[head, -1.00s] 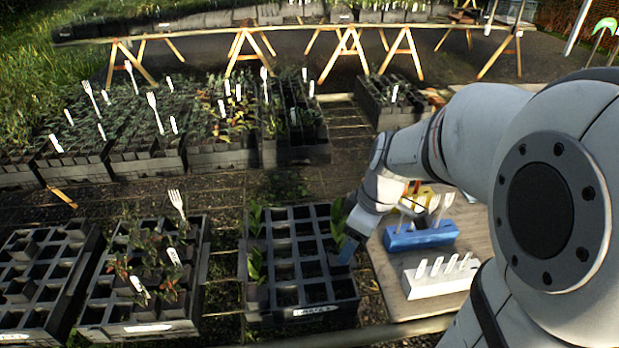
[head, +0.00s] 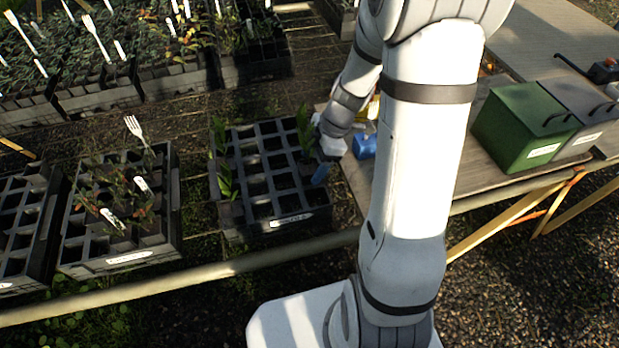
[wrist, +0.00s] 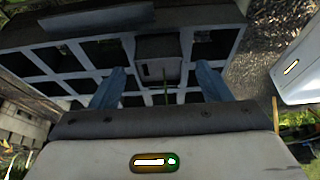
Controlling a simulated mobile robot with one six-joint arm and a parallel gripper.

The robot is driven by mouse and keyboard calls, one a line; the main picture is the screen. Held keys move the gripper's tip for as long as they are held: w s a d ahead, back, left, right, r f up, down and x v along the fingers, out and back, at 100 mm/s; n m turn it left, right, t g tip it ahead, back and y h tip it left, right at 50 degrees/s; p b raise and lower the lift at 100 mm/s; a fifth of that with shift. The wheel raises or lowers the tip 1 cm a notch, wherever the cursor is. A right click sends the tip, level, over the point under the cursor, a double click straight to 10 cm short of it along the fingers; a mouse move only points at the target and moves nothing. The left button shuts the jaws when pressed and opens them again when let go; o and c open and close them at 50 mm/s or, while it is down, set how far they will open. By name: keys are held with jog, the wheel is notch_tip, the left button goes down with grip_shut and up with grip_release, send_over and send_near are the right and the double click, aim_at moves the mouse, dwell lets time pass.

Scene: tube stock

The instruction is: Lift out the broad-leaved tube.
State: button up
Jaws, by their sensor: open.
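In the head view, a leafy green plant (head: 304,132) stands in the right column of the middle black crate (head: 272,226). More green plants (head: 224,180) stand in its left column. Which one is the broad-leaved tube is hard to tell at this size. My gripper (head: 320,173) is low at the crate's right edge, beside the right-hand plant. In the wrist view my gripper (wrist: 160,76) is open, its two blue fingers apart. A dark square tube (wrist: 160,58) and a thin green stem show between them. The tube's lower part is hidden in the crate.
A crate of reddish plants (head: 128,259) with a white fork stands to the left. A blue block (head: 365,146) and a green box (head: 526,125) are on the table at right. A pale rail (head: 215,277) crosses in front. Several crate cells are empty.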

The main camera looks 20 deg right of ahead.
jog(key=shift+x, duration=1.2)
jog(key=c, duration=1.5)
